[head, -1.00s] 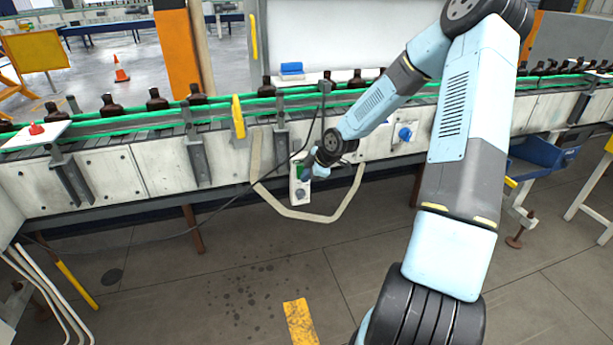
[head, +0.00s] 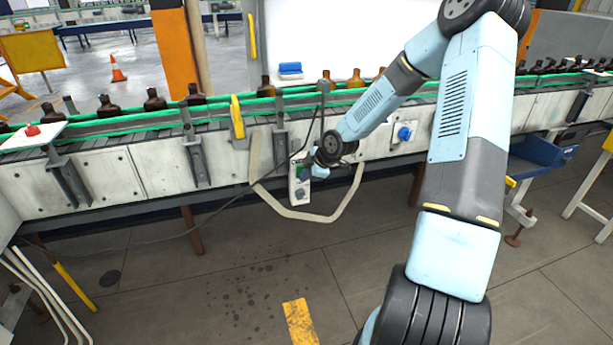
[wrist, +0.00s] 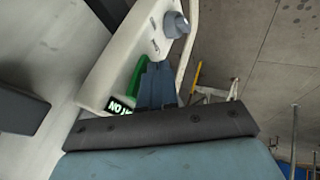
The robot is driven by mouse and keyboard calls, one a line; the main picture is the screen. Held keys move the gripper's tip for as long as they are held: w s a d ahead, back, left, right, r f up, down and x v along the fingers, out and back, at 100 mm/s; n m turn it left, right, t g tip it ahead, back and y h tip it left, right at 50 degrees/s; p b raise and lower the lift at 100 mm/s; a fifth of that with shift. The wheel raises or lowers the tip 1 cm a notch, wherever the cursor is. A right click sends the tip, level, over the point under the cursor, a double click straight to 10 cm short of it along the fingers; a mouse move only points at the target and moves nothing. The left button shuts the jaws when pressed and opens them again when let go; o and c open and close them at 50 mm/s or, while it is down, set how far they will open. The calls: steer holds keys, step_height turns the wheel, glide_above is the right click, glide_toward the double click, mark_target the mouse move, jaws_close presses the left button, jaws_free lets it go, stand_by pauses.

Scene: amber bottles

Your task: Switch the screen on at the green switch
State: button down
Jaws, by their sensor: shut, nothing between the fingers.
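The screen (head: 350,35) is the large white panel behind the conveyor, and it glows bright white. Bottles in front of it (head: 355,79) look translucent amber. The pale switch box (head: 299,193) hangs on the conveyor's front side. In the wrist view the green switch (wrist: 135,78) sits on this box (wrist: 112,55), beside a lit green label reading "ON" (wrist: 119,106). My gripper (head: 306,173) is at the box. In the wrist view its fingers (wrist: 156,76) are shut and empty, right against the green switch and partly hiding it. I cannot tell how hard they press.
A grey knob (wrist: 175,25) is on the same box. A pale bent guard rail (head: 310,215) loops below and around it. A blue knob (head: 404,133) is to the right, and a red button (head: 33,130) at far left. The floor in front is open.

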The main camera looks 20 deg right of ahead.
steer(key=shift+r, duration=0.15)
steer(key=shift+r, duration=0.65)
steer(key=shift+s, duration=0.1)
steer(key=s+d+r, duration=0.4)
steer(key=s+r, duration=0.2)
steer(key=s, duration=0.3)
steer(key=shift+s+r, duration=0.15)
steer(key=shift+s, duration=0.25)
